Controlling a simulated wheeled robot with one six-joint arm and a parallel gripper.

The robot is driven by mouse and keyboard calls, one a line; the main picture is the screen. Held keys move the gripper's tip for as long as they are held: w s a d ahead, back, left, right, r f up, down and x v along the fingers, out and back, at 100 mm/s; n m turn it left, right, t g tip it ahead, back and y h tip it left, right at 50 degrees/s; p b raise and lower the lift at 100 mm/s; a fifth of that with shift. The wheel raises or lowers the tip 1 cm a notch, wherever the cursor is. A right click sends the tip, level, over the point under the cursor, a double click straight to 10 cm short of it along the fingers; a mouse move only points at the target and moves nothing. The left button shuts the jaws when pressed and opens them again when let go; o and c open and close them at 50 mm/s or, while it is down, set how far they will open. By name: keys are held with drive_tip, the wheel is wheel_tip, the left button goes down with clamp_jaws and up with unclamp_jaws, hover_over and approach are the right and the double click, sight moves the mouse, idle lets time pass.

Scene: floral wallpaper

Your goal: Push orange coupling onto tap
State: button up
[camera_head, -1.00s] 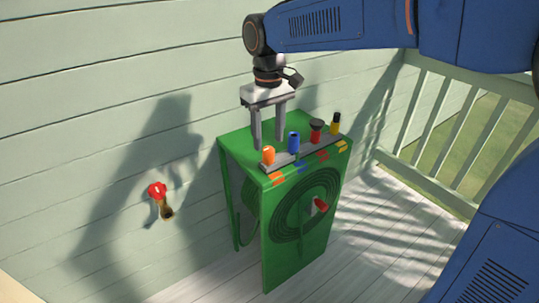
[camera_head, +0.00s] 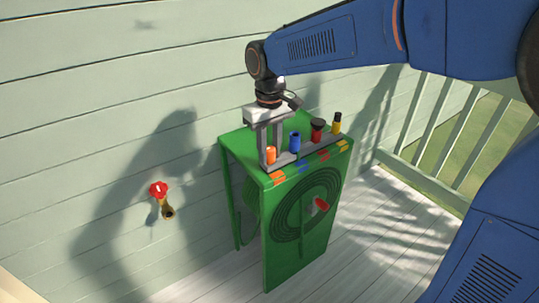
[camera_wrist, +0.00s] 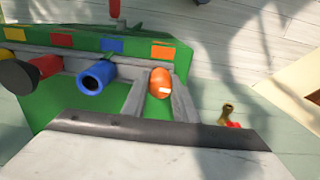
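The orange coupling (camera_head: 271,155) stands upright at the near left end of the grey rack (camera_head: 292,159) on the green hose cabinet. My gripper (camera_head: 270,154) points down over it, with one finger on each side. In the wrist view, the orange coupling (camera_wrist: 160,83) fills the space between the fingertips (camera_wrist: 160,88), which look closed against it. The brass tap (camera_head: 167,208) with a red handle (camera_head: 158,189) is on the wall at left, apart from the gripper. It is small at the right in the wrist view (camera_wrist: 227,113).
A blue coupling (camera_head: 295,141), a red one with a dark top (camera_head: 318,131) and a yellow one (camera_head: 336,124) stand along the rack. The green cabinet (camera_head: 285,235) has a coiled hose and red knob (camera_head: 321,204) in front. Open space lies between cabinet and tap.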

drive_tip(key=c, duration=0.4)
drive_tip(key=shift+r, duration=1.05)
drive_tip(key=shift+r, duration=2.45)
